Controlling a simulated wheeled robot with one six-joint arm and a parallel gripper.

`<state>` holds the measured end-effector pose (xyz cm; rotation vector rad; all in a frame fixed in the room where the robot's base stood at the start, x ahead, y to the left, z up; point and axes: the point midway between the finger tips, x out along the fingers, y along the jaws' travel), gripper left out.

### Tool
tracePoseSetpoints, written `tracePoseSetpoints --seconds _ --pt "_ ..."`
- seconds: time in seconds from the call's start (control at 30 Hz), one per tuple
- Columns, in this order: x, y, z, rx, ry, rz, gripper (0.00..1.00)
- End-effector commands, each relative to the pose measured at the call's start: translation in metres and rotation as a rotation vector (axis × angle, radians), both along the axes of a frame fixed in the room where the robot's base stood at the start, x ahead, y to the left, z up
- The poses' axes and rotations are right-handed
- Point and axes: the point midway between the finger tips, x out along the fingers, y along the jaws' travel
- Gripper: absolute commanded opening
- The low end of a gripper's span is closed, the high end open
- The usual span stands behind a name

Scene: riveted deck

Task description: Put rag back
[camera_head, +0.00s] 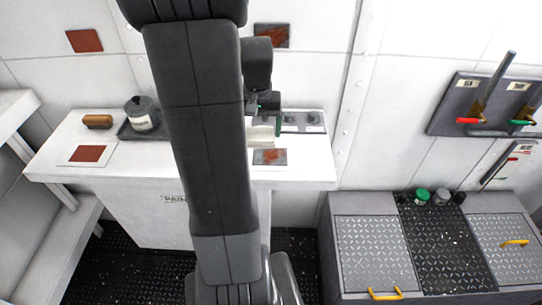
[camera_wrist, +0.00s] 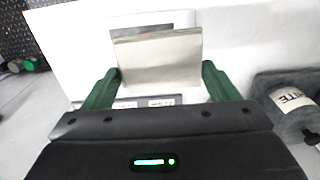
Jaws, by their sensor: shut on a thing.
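The rag, a pale beige folded cloth (camera_wrist: 158,60), is held between the green fingers of my gripper (camera_wrist: 158,82) in the wrist view. In the head view the rag (camera_head: 262,136) hangs below my gripper (camera_head: 266,104), over the right part of the white bench. My gripper is shut on it. Behind it in the head view is a grey holder with several sections (camera_head: 303,121) at the bench's back right. In the wrist view a grey strip with white labels (camera_wrist: 146,102) shows below the rag, partly hidden by my gripper.
The white bench (camera_head: 220,172) carries a labelled paint pot (camera_head: 143,118) on a dark tray, a brown block (camera_head: 98,121) and rust-coloured panels at left (camera_head: 88,154) and right (camera_head: 270,156). A grey cabinet (camera_head: 372,252) stands at right. My arm hides the bench's middle.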

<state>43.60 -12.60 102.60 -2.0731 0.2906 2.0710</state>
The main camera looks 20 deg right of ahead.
Motion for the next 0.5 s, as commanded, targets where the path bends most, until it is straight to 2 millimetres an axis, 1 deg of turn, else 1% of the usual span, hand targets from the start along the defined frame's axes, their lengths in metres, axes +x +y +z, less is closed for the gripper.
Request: tracePoseSetpoints --seconds 0.03,0.1,0.33,0.5 --pt "-0.001 0.000 -0.011 0.001 0.006 0.000 0.60" --pt "-0.001 0.000 -0.023 0.001 0.006 0.000 0.60" --pt "0.000 0.000 -0.047 0.000 0.004 -0.001 0.60" --pt "0.000 0.000 -0.070 0.000 0.003 -0.001 0.60"
